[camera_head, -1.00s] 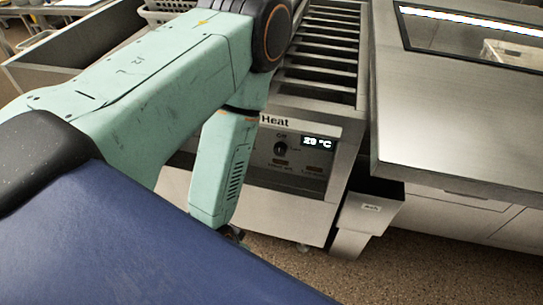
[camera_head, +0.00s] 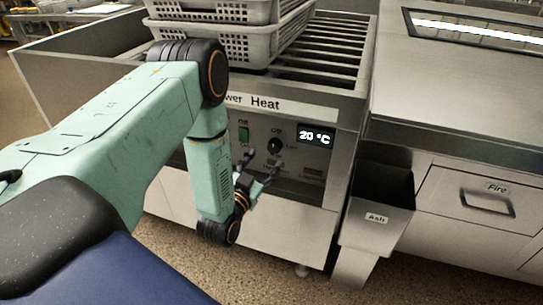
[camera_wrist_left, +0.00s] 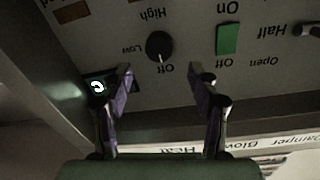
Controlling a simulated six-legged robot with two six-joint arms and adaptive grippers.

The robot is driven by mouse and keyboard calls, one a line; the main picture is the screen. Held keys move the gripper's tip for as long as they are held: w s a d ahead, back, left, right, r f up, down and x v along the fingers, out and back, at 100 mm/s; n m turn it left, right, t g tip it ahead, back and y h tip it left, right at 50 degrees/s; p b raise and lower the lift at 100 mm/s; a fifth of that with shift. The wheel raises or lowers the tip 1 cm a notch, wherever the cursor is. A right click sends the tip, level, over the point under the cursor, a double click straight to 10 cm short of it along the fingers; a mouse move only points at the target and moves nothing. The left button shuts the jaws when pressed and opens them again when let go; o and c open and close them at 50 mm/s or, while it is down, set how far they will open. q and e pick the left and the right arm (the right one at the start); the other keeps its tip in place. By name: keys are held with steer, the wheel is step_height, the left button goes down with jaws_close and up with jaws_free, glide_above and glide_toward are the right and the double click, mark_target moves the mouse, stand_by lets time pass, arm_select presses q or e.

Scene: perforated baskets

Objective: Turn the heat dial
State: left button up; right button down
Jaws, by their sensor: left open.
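The heat dial (camera_head: 276,146) is a round black knob on the grey front panel, under the "Heat" label. In the left wrist view, where the panel appears upside down, the dial (camera_wrist_left: 159,45) sits at upper centre, near the "Off" and "Low" marks. My left gripper (camera_head: 262,166) is in front of the panel, just below and left of the dial. In the left wrist view, its open, empty fingers (camera_wrist_left: 160,76) point toward the dial, one on each side of its line and apart from it. My right gripper is in neither view.
A lit display (camera_head: 316,138) reads 20 °C right of the dial. A green switch (camera_head: 243,134) sits to its left. Grey perforated baskets (camera_head: 235,42) are stacked on the slatted top. An ash bin (camera_head: 376,218) and a fire drawer (camera_head: 485,196) stand to the right.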

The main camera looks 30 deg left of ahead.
mark_target(273, 148)
arm_select(q)
steer(key=w, duration=0.1)
steer(key=w+b, duration=0.1)
steer(key=w, duration=0.2)
steer(key=shift+w+a+f, duration=0.15)
steer(key=shift+a+f, duration=0.05)
steer(key=shift+a, duration=0.2)
steer(key=shift+w+a+b, duration=0.1)
steer(key=shift+w+b, duration=0.3)
steer(key=shift+w, duration=0.35)
steer(key=c, duration=1.2)
steer(key=shift+o, duration=0.2)
steer(key=shift+r, duration=0.1)
